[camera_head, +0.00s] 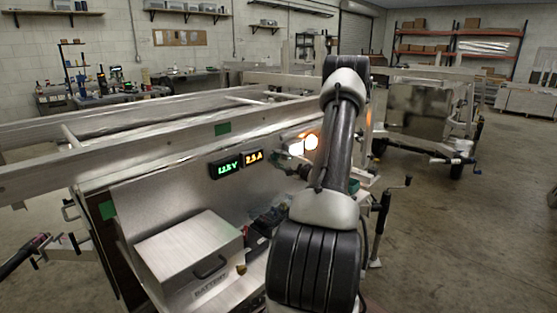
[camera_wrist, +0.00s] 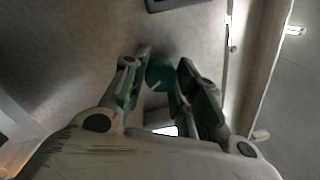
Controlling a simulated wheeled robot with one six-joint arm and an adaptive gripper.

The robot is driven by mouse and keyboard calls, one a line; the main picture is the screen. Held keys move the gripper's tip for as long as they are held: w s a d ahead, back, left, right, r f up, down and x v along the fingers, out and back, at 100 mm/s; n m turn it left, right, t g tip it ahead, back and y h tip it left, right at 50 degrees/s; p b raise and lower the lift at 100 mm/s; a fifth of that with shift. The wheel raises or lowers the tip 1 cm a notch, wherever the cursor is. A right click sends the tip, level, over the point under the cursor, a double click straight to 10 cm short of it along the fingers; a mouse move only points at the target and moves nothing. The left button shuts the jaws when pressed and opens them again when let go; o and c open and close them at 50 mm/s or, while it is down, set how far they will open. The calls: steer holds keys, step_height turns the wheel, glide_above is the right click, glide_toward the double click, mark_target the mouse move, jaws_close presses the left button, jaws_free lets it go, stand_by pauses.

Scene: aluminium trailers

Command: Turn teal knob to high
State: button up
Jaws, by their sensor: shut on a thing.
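The teal knob (camera_wrist: 160,73) is on the grey metal panel in the wrist view. A short pale mark shows on its lower left part. My gripper (camera_wrist: 163,65) has its two green-padded fingers on either side of the knob and is shut on it. In the head view my gripper (camera_head: 288,161) is at the panel (camera_head: 165,185), partly behind my arm, and the knob cannot be made out. I cannot read any setting marks around the knob.
A green voltage display (camera_head: 227,168) and an orange current display (camera_head: 253,158) are left of my gripper. A lit orange lamp (camera_head: 312,142) is beside it. A metal battery box (camera_head: 190,250) stands below the panel. A trailer rail (camera_head: 150,148) runs above.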

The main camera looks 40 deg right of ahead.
steer(key=m, duration=0.5)
steer(key=m+h, duration=0.1)
steer(key=m, duration=0.4)
steer(key=shift+m, duration=0.3)
steer(key=m, duration=0.4)
steer(key=shift+a+m+g, duration=0.1)
steer(key=shift+m+g, duration=0.2)
steer(key=shift+g, duration=0.1)
steer(key=m, duration=0.4)
steer(key=shift+f+m, duration=0.1)
steer(key=shift+m, duration=0.2)
steer(key=o, duration=1)
steer(key=shift+s, duration=0.15)
steer(key=s, duration=1.1)
steer(key=shift+s+r, duration=0.25)
steer(key=shift+s, duration=0.15)
